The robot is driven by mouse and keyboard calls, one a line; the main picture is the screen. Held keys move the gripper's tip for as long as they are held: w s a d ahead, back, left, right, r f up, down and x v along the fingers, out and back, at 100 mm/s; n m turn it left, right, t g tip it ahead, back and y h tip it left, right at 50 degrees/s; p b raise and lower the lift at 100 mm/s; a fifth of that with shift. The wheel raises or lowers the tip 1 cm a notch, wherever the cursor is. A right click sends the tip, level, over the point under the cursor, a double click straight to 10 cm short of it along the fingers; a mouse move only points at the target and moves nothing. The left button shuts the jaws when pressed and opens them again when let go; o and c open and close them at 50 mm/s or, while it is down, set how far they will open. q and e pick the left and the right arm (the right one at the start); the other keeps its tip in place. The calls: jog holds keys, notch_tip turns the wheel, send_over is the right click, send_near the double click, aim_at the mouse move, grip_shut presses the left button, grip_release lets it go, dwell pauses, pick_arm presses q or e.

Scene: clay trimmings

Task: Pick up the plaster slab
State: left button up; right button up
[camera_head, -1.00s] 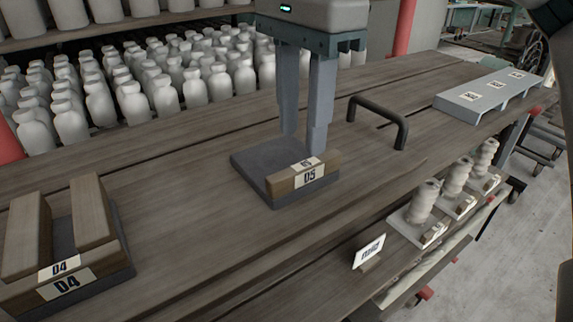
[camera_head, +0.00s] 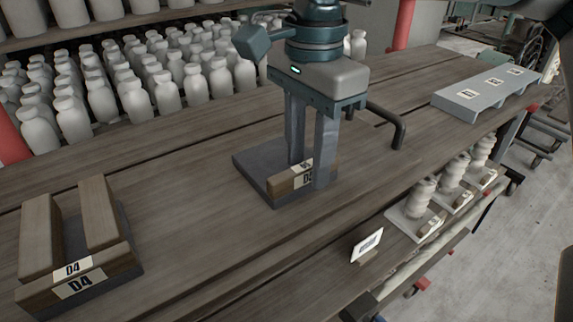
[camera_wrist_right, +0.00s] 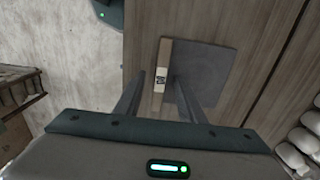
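A dark grey square slab (camera_head: 258,162) lies flat on the wooden bench, with a wood-coloured strip labelled 05 (camera_head: 285,187) along its front edge; I take it as the plaster slab. In the right wrist view the slab (camera_wrist_right: 208,75) and its labelled strip (camera_wrist_right: 165,55) also show. My right gripper (camera_head: 310,175) points down at the strip, fingers apart. One finger is over the slab side and the other in front of the strip, partly covering the label. I cannot tell whether the fingers touch it. My left gripper is not in view.
A grey-based holder labelled 04 (camera_head: 78,285) with two wooden bars stands at left. A dark bar handle (camera_head: 398,130) rises right of the gripper. A grey labelled rack (camera_head: 485,93) lies farther right. White bottles (camera_head: 135,98) crowd behind the bench. Stacked white pieces (camera_head: 422,198) line the front.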

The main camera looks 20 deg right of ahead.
grip_shut()
jog(key=shift+r, duration=0.1)
jog(key=shift+r+b, duration=0.4)
jog(key=shift+r, duration=0.1)
notch_tip(320, 180, up, 2)
jog(key=shift+r+b, duration=0.1)
jog(key=shift+b, duration=0.5)
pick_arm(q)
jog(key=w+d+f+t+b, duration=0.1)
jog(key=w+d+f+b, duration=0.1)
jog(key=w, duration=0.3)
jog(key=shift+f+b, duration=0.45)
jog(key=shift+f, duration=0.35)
pick_arm(e)
jog(key=s+d+r, duration=0.4)
jog(key=d+r, duration=0.3)
jog(key=d, duration=0.4)
jog(key=shift+r, duration=0.35)
